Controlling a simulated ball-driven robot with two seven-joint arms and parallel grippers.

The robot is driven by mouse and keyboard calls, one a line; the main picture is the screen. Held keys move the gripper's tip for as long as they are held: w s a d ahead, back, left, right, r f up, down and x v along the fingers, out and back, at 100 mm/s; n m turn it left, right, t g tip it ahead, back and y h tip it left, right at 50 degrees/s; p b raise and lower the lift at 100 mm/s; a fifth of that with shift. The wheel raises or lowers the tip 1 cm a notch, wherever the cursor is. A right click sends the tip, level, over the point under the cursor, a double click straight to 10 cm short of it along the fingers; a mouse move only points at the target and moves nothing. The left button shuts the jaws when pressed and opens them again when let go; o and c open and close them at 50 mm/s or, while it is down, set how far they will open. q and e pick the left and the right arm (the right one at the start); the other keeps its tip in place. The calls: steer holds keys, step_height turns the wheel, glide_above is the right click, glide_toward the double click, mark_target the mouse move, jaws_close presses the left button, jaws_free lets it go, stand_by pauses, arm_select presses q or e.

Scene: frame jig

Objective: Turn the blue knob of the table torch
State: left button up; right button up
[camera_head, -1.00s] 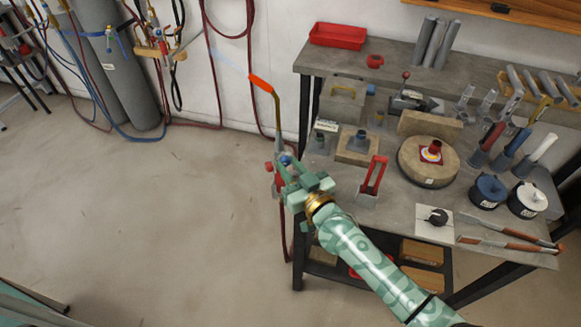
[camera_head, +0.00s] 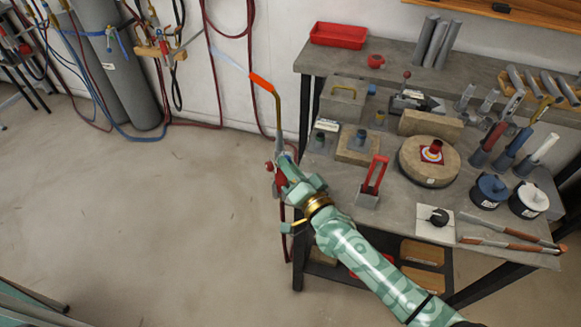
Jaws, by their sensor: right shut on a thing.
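The table torch stands upright at the left edge of the workbench, with an orange tip (camera_head: 262,82) on a bent brass neck (camera_head: 277,118). A faint pale-blue streak (camera_head: 234,63) extends up and left from the tip. Its red knob (camera_head: 269,167) shows low on the left of the body. My right gripper (camera_head: 284,169) is at the torch's valve body, rolled over, and shut on the blue knob. The blue knob is hidden behind the fingers. My left gripper is not in view.
On the bench (camera_head: 389,205) stand a red-handled stand (camera_head: 369,186), a round stone block (camera_head: 424,172), a grey box (camera_head: 342,101) and blue and white pots. A red hose hangs below the torch. Open floor (camera_head: 160,215) lies to the left.

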steer(key=shift+m, duration=1.2)
steer(key=o, duration=1)
steer(key=p+v, duration=0.2)
steer(key=v, duration=1.4)
steer(key=shift+s+f, duration=0.2)
steer(key=shift+s, duration=0.1)
steer(key=shift+a, duration=0.15)
